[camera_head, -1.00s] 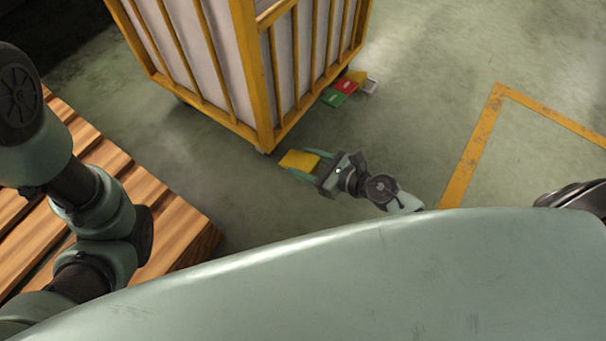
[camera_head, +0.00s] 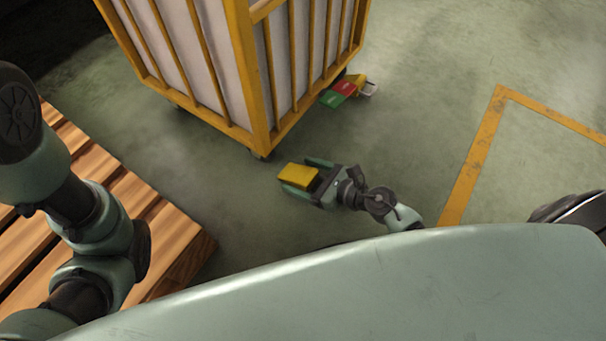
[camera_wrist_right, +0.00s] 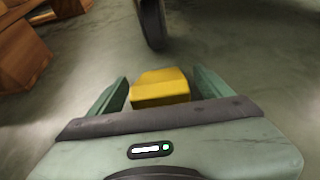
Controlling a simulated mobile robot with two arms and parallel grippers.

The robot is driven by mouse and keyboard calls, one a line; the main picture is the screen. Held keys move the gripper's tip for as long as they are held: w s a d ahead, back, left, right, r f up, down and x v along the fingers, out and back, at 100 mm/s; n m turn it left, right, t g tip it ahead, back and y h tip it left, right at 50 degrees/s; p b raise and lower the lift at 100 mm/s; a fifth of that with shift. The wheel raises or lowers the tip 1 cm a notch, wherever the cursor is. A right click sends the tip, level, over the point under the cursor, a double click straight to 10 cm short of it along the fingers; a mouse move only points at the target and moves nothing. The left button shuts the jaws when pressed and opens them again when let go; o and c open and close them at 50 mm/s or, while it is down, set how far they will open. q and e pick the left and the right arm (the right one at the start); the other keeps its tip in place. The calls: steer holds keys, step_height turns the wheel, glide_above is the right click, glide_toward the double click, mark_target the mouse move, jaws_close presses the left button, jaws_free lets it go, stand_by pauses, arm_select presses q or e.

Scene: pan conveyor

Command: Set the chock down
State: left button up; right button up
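The yellow chock (camera_head: 298,176) lies at the near corner of the yellow-framed cart (camera_head: 262,90), apparently on the floor. My right gripper (camera_head: 306,174) is around it with fingers spread. In the right wrist view the chock (camera_wrist_right: 160,88) sits between the two green fingers of my gripper (camera_wrist_right: 158,92), with a gap on each side. A dark caster wheel (camera_wrist_right: 152,22) stands just beyond the chock, apart from it. My left arm shows at the left of the head view, but its gripper is out of view.
A wooden pallet (camera_head: 105,170) lies at the left; its boards also show in the wrist view (camera_wrist_right: 22,55). A red and green item (camera_head: 343,90) lies by the cart's right side. A yellow floor line (camera_head: 472,160) marks clear floor at the right.

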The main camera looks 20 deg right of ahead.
steer(key=p+v, duration=0.3)
steer(key=v, duration=0.8)
steer(key=shift+r, duration=0.15)
steer(key=shift+s+d+r, duration=0.15)
steer(key=shift+s+d, duration=0.1)
steer(key=shift+s, duration=0.1)
